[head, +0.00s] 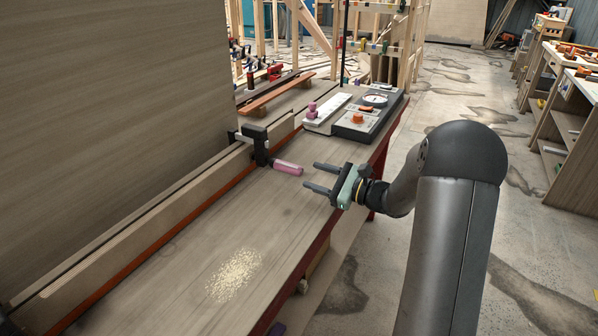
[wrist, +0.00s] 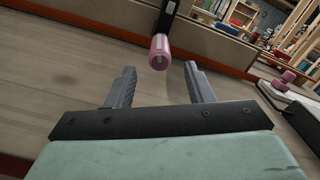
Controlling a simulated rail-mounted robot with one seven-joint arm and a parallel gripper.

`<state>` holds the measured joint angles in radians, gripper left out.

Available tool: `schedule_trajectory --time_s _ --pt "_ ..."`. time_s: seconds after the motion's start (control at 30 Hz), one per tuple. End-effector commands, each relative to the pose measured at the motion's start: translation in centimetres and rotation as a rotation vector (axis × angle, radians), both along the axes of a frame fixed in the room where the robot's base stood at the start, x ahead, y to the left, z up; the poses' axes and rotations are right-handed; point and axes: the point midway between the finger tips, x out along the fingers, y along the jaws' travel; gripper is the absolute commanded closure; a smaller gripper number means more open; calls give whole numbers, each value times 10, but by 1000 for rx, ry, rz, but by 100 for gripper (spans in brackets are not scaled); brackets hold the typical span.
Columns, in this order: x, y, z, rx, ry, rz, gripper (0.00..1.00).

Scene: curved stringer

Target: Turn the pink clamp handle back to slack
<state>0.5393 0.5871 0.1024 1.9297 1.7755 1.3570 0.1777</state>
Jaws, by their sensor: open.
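The pink clamp handle (head: 288,167) sticks out from a black clamp (head: 256,146) that is fixed on the long wooden fence, and it points toward my gripper. In the wrist view the handle (wrist: 159,50) shows end-on, just beyond and between my two fingers, with the dark clamp bar (wrist: 168,12) behind it. My gripper (head: 317,176) is open and empty, to the right of the handle in the head view. In the wrist view a gap shows between the fingertips (wrist: 160,70), and neither finger touches the handle.
A control panel (head: 368,117) with a dial and orange knob stands behind on the bench. A white rail with a pink knob (head: 311,110) lies beside it. Sawdust (head: 234,275) lies on the open bench top in front. A tall board (head: 110,110) rises along the left.

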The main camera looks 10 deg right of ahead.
Motion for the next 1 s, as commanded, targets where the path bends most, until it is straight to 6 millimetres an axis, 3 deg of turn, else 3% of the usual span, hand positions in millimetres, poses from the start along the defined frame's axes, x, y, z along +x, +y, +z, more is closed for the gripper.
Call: schedule_trajectory --time_s 0.2,0.4,0.87,1.0 --pt "-35 -39 0 0 0 -3 52" --pt "-54 -60 0 0 -1 -1 52" --pt "-61 -65 1 1 1 2 52" --pt "-66 -51 8 60 98 35 52"
